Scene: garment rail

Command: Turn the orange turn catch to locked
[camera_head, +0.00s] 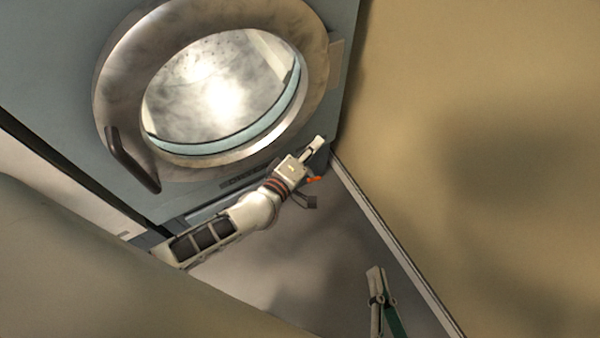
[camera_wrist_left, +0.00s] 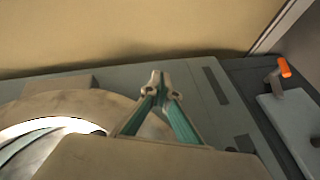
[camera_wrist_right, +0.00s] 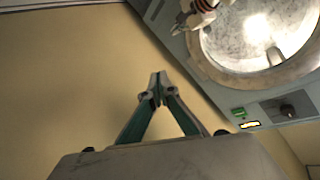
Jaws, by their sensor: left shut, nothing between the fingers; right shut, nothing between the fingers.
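The orange turn catch (camera_head: 314,179) shows low on the machine in the head view, partly hidden by my left gripper. In the left wrist view the orange catch (camera_wrist_left: 285,67) is at the right, an orange tip on a grey stem beside a pale grey plate (camera_wrist_left: 292,125). I cannot tell its locked mark. My left gripper (camera_head: 318,142) is shut and empty, just above the catch in the head view and apart from it in the left wrist view (camera_wrist_left: 158,80). My right gripper (camera_head: 376,271) is shut and empty, low and well away from the catch; its tips show in the right wrist view (camera_wrist_right: 158,78).
A grey-blue machine (camera_head: 70,80) has a round glass door (camera_head: 112,85) with a dark bar handle (camera_head: 132,160). A tan wall (camera_head: 480,120) stands at the right. Grey floor (camera_head: 310,260) lies open between the grippers.

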